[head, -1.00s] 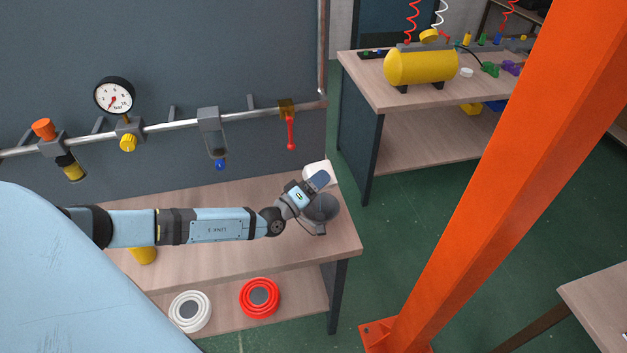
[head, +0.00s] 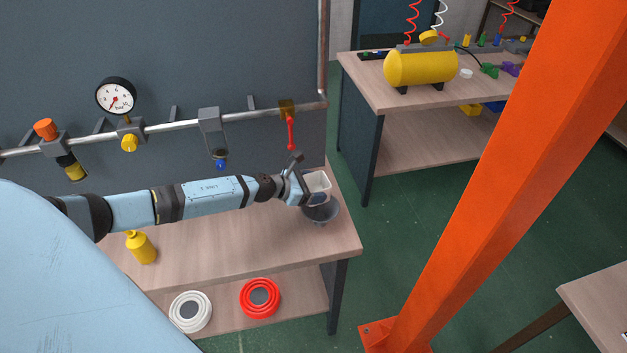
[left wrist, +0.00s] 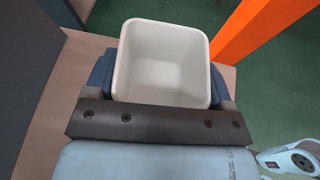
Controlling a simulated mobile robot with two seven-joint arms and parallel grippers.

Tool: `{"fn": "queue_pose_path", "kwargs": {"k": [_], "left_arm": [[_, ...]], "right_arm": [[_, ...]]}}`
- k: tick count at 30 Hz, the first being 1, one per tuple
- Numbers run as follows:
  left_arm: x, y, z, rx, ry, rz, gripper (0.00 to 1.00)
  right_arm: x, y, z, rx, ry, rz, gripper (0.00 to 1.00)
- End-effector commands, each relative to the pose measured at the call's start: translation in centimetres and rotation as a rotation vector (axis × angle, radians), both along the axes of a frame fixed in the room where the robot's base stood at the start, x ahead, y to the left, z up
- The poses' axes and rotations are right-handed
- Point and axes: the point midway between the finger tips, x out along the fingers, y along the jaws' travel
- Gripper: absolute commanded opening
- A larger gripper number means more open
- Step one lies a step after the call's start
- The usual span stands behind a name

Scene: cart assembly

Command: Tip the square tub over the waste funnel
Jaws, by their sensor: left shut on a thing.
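The white square tub (head: 319,183) is held by my left gripper (head: 309,184) at the right end of the bench. In the left wrist view the tub (left wrist: 164,62) sits between the two fingers, its open mouth showing a pale inside with nothing visible in it. The gripper (left wrist: 160,85) is shut on the tub's sides. The grey waste funnel (head: 321,212) stands on the bench corner, just below the tub in the head view and partly covered by it. Whether tub and funnel touch cannot be told. My right gripper is not in view.
A yellow bottle (head: 142,247) stands on the bench top (head: 235,235). A pipe (head: 180,125) with a gauge (head: 116,96) and a red-handled valve (head: 291,131) runs behind. An orange post (head: 480,180) rises to the right, past open floor.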

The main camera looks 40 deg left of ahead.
Motion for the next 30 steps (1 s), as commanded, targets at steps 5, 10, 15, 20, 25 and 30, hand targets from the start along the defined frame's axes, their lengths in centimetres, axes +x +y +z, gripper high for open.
{"fn": "queue_pose_path", "kwargs": {"k": [5,10,15,20,25,30], "left_arm": [[-0.6,-0.2,-0.9,0.009,0.010,-0.006,0.45],[-0.7,-0.2,-0.4,0.012,0.011,-0.007,0.45],[-0.6,-0.1,1.0,0.015,0.008,-0.007,0.45],[-0.5,-0.1,2.2,0.015,0.004,-0.007,0.45],[-0.4,-0.1,2.4,0.013,0.003,-0.004,0.45],[-0.3,-0.1,2.5,0.013,0.002,-0.003,0.45]], "right_arm": [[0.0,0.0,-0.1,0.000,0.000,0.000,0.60],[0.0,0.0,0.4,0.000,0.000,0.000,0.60],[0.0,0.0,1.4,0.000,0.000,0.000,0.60],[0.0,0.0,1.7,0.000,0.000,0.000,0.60],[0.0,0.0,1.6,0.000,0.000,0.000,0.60],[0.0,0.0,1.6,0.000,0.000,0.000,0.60]]}}
